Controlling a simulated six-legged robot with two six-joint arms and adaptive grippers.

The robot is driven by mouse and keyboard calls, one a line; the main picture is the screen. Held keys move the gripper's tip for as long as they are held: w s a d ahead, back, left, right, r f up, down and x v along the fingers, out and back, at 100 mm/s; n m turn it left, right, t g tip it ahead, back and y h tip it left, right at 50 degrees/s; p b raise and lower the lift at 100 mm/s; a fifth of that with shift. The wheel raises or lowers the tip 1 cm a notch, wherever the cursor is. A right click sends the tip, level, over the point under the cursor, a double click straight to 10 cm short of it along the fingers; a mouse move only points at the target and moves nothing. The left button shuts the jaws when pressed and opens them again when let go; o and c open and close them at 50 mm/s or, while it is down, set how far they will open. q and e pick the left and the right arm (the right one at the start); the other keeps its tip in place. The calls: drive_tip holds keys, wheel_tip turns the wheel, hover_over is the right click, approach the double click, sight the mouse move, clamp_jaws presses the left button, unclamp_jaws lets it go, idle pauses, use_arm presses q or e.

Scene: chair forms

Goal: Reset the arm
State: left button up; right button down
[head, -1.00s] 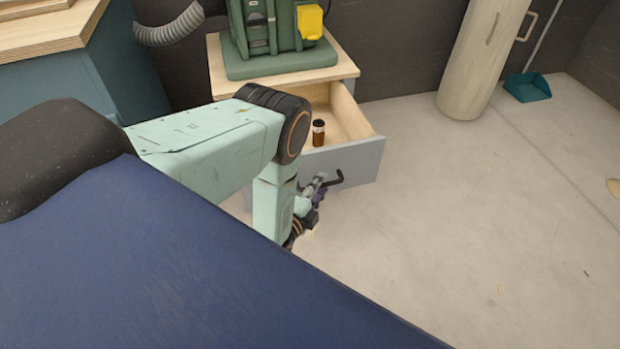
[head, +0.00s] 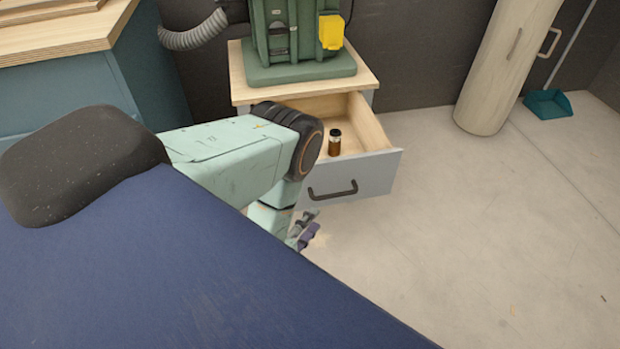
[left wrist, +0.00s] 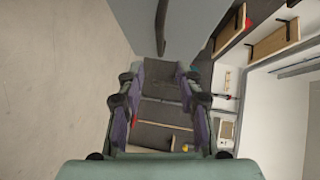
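My left arm comes in from the left over my blue body in the head view. My left gripper (head: 304,230) hangs below its pale green forearm, in front of the drawer and apart from the handle. In the left wrist view its two purple-padded fingers (left wrist: 160,105) are spread with nothing between them. The drawer (head: 365,174) stands open, with a dark bar handle (head: 333,189) on its grey front. A small amber bottle with a dark cap (head: 335,143) stands upright inside it. My right gripper is in neither view.
A green machine with a yellow box (head: 300,45) stands on the cabinet top (head: 240,88). A teal cabinet (head: 75,90) with a wooden top is at left. A pale wooden cylinder (head: 500,80) and teal dustpan (head: 548,104) stand back right. The floor at right is clear.

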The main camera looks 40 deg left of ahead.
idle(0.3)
use_arm(q)
drive_tip(key=s+d+f+n+g, duration=0.2)
drive_tip(key=s+f+n+g, duration=0.75)
drive_tip(key=s, duration=0.35)
drive_tip(key=s+d+r+n+g+h+p, duration=0.1)
drive_tip(key=s+r+n+g, duration=0.2)
drive_tip(key=s, duration=0.2)
drive_tip(key=s+d+r+n+g+p, duration=0.2)
drive_tip(key=s+r+n+g, duration=0.1)
drive_tip(key=s, duration=0.3)
wheel_tip(320, 180, up, 8)
drive_tip(key=w+p, duration=0.1)
drive_tip(key=shift+w+d+r+g+p, duration=0.15)
drive_tip(key=shift+w+d+g+p, duration=0.15)
drive_tip(key=shift+g+p, duration=0.15)
drive_tip(key=shift+s+n, duration=0.1)
drive_tip(key=shift+n, duration=0.25)
